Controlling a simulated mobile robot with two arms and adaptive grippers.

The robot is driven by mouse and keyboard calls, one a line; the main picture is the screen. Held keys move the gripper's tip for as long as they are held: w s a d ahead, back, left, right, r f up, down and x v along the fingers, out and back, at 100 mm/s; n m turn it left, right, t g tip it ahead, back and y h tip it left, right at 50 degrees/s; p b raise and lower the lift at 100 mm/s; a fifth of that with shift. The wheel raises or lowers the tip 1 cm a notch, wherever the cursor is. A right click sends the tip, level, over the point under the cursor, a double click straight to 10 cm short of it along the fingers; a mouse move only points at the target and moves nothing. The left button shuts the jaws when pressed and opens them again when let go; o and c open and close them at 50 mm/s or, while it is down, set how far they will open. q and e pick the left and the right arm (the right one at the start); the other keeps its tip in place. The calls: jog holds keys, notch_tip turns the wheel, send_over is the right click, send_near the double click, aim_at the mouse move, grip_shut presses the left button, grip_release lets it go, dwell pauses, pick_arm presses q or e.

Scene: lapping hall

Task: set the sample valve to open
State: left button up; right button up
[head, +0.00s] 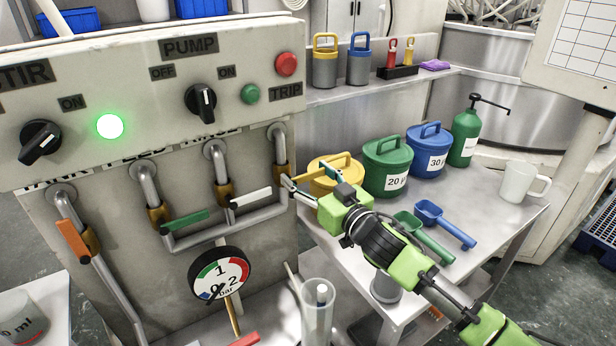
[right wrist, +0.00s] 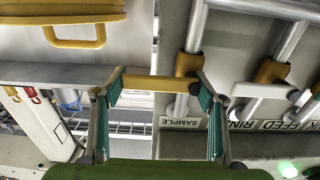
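The sample valve (right wrist: 190,65) is at the end of a grey pipe in the right wrist view, beside a plate (right wrist: 181,122) reading SAMPLE. Its yellow lever (right wrist: 150,83) points sideways, across the pipe. That gripper also shows in the right wrist view (right wrist: 160,88), with teal pads wide apart and the lever spanning the gap. I cannot tell whether a finger touches it. My left gripper is out of view.
Other valves have orange (head: 73,240), green (head: 186,222) and white (head: 250,198) levers. A pressure gauge (head: 219,274) is below them. A yellow bucket (head: 322,186) and green bucket (head: 388,165) stand close behind my right gripper, with scoops (head: 445,225) nearby on the bench.

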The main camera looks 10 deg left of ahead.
jog(key=c, duration=0.6)
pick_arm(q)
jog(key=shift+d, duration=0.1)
pick_arm(e)
jog(key=shift+c, duration=0.2)
